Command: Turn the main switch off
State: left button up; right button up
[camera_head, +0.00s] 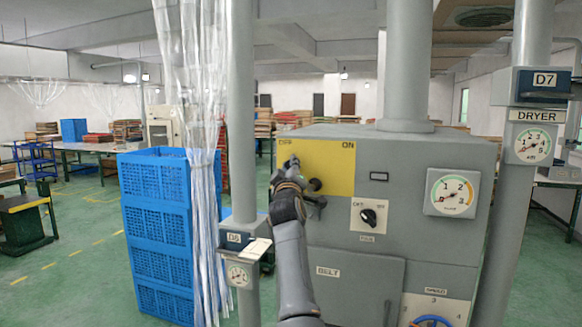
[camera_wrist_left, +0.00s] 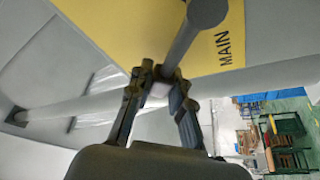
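The main switch has a yellow plate (camera_head: 330,166) marked OFF at its upper left and ON at its upper right, on the front of a grey machine. My left gripper (camera_head: 291,163) is at the left, OFF side of this plate and covers part of it. In the left wrist view, the grey switch lever (camera_wrist_left: 186,40) runs from a round hub down between the fingers of my left gripper (camera_wrist_left: 160,76). The fingers appear closed around its end. The plate (camera_wrist_left: 215,52) there carries the word MAIN. My right gripper is not in view.
A small OFF/ON knob (camera_head: 368,217) and a gauge (camera_head: 452,193) sit right of the plate. A grey post (camera_head: 242,120) with a D6 box and blue crates (camera_head: 158,225) stand at the left. A blue wheel (camera_head: 432,321) shows at the bottom.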

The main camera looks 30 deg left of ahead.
pick_arm(q)
jog(key=o, duration=0.5)
jog(key=shift+a, duration=0.1)
jog(key=shift+s+d+f, duration=0.2)
jog(key=shift+s+d, duration=0.1)
jog(key=shift+s, duration=0.05)
jog(key=v, duration=1.1)
jog(key=shift+s+r, duration=0.1)
jog(key=shift+s, duration=0.05)
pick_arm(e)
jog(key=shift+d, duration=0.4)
pick_arm(q)
jog(key=shift+a, duration=0.1)
